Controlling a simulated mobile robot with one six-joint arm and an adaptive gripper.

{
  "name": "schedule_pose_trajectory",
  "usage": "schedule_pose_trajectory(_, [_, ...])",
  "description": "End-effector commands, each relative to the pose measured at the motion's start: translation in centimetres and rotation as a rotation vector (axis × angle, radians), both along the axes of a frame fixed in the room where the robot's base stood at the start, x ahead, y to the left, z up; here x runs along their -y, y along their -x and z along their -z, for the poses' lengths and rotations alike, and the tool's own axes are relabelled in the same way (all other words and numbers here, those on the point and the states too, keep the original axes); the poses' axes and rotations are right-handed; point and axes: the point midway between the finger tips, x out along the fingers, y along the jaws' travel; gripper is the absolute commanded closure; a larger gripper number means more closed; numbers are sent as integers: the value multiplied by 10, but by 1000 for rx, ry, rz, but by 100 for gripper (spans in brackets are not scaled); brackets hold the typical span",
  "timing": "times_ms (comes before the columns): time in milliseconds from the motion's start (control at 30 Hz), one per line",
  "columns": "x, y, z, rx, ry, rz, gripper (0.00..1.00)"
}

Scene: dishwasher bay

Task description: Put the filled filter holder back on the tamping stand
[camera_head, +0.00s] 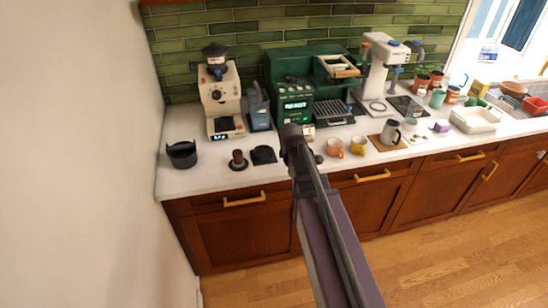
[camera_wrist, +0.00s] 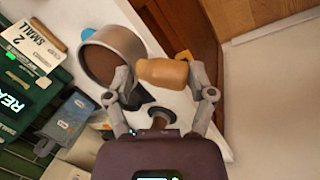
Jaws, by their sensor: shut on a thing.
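The filter holder (camera_wrist: 112,54) shows in the wrist view as a wide metal basket filled with brown grounds and a light wooden handle. My gripper (camera_wrist: 167,86) is shut on that handle, one finger on each side. The tamping stand (camera_head: 263,155) is a low black block near the counter's front edge, left of my arm in the head view. In the wrist view a dark part of it (camera_wrist: 138,97) shows below the basket, mostly hidden. The tamper (camera_head: 238,160), dark with a brown top, stands left of the stand. In the head view my arm hides the filter holder.
A black knock bin (camera_head: 182,154) stands at the counter's left end. A cream grinder (camera_head: 221,98) and a green coffee machine (camera_head: 292,85) stand behind. Orange (camera_head: 335,147) and yellow (camera_head: 358,145) cups stand to the right. The wall bounds the left side.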

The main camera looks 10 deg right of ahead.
Motion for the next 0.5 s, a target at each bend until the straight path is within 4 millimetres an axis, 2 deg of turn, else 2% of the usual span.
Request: schedule_pose_trajectory(500, [6,1,0,1,1,9,87])
